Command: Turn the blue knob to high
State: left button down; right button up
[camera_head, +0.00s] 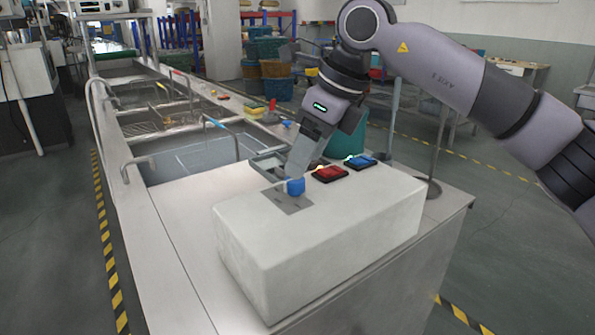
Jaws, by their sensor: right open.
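The blue knob (296,187) stands on a grey plate (289,203) on top of a white control box (262,228). My right gripper (298,172) reaches down from the upper right, with its fingertips right at the knob. The fingers are open and hide the upper back part of the knob. Whether they touch the knob, and which setting it points to, I cannot tell. My left gripper is not in view.
A red button (329,173) and a blue button (361,161) sit on the box right of the knob. Metal tanks (190,155) with raised handles run along the left. A grey tray (268,163) lies behind the box. The bench top left of the box is clear.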

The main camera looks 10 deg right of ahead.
aim_at(295, 186)
jog(key=shift+x, duration=2.05)
jog(key=c, duration=1)
jog(key=shift+a, duration=0.1)
jog(key=shift+c, duration=0.2)
